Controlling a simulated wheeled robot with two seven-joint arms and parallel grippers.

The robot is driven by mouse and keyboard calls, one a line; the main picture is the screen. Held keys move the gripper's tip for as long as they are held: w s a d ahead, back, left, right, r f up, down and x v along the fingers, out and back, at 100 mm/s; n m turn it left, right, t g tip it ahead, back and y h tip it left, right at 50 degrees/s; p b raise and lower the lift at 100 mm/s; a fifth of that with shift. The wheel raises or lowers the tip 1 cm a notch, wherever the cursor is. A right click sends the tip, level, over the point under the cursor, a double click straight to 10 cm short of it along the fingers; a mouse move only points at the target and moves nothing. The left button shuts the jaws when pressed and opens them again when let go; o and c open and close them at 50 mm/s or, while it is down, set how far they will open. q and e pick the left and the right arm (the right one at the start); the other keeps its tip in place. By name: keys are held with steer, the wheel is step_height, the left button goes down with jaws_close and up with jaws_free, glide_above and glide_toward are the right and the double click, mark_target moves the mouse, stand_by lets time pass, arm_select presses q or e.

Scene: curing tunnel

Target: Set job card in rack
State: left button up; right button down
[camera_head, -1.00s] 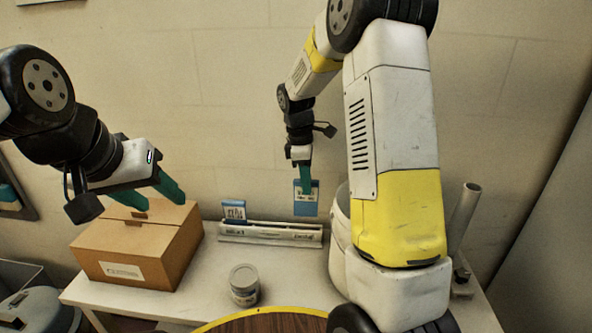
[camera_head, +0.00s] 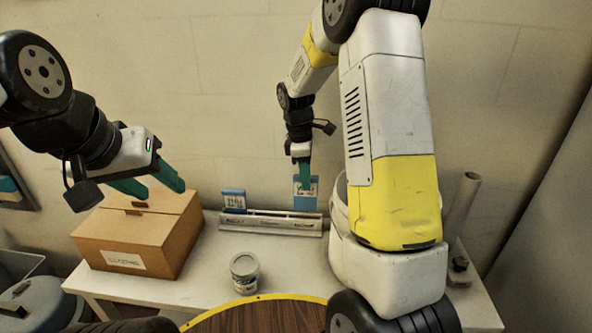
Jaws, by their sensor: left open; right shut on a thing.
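The job card (camera_head: 305,202) is a small blue and white card held upright in my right gripper (camera_head: 303,185), which is shut on it. The card hangs at the right part of the rack (camera_head: 270,224), a long low pale holder at the back of the table. Its lower edge is close to the rack's top; I cannot tell whether it touches or is in the slot. Another blue and white card (camera_head: 233,201) stands at the rack's left end. My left gripper (camera_head: 165,188) is open and empty, above the cardboard box.
A closed cardboard box (camera_head: 130,243) stands at the table's left. A grey can (camera_head: 244,274) stands in front of the rack. A white bucket (camera_head: 338,215) is partly hidden behind my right arm, with a grey tube (camera_head: 466,200) further right. A round wooden top (camera_head: 262,318) is in front.

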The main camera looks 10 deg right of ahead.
mark_target(305, 195)
steer(key=shift+f, duration=3.15)
steer(key=c, duration=1.3)
jaws_free()
steer(key=shift+o, duration=0.2)
